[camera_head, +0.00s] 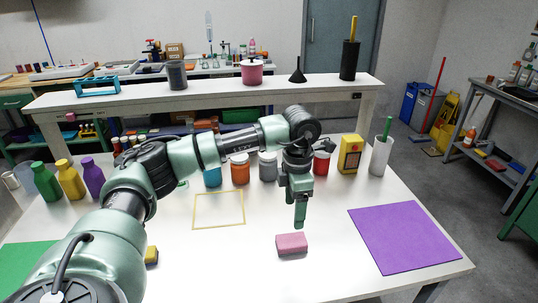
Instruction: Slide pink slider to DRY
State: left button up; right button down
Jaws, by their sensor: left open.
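My right gripper is not in view.
A purple mat (404,239) lies right and a green mat (27,268) left. A yellow outline (219,210) is marked on the table. Coloured jars, a yellow box (349,154) and a white cup (380,157) stand behind.

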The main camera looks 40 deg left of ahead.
aim_at(71, 117)
jog(key=u, duration=1.4)
